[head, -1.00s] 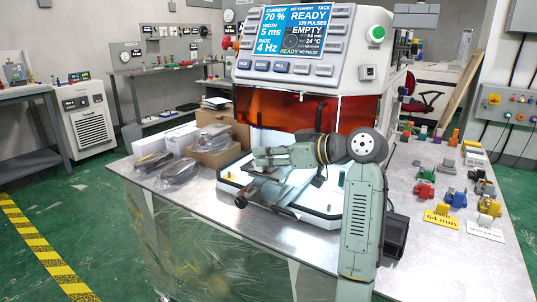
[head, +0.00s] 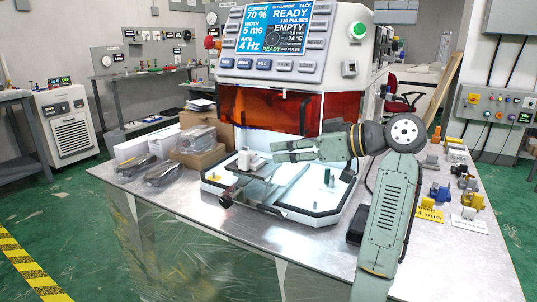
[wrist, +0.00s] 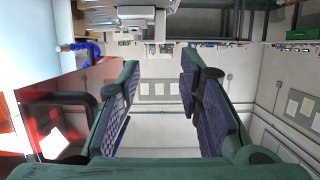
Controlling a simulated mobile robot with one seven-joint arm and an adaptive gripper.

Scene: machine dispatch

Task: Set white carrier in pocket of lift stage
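The white carrier (head: 246,159) is a small pale block on the dark plate of the lift stage (head: 240,172), in the head view. It looks upright there. Its underside is hidden, so I cannot tell whether it is fully seated in the pocket. My gripper (head: 276,151) points left, just right of the carrier and apart from it. In the wrist view my gripper (wrist: 158,85) has its two fingers wide apart with nothing between them. Pale grey shapes fill the top of that view; I cannot tell which is the carrier.
The white black-edged base tray (head: 322,215) surrounds the stage. The machine's orange guard (head: 290,108) stands close behind my gripper. Bagged parts (head: 165,172) and cardboard boxes (head: 201,155) lie left. Coloured blocks (head: 440,193) stand at right. The table's front left is clear.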

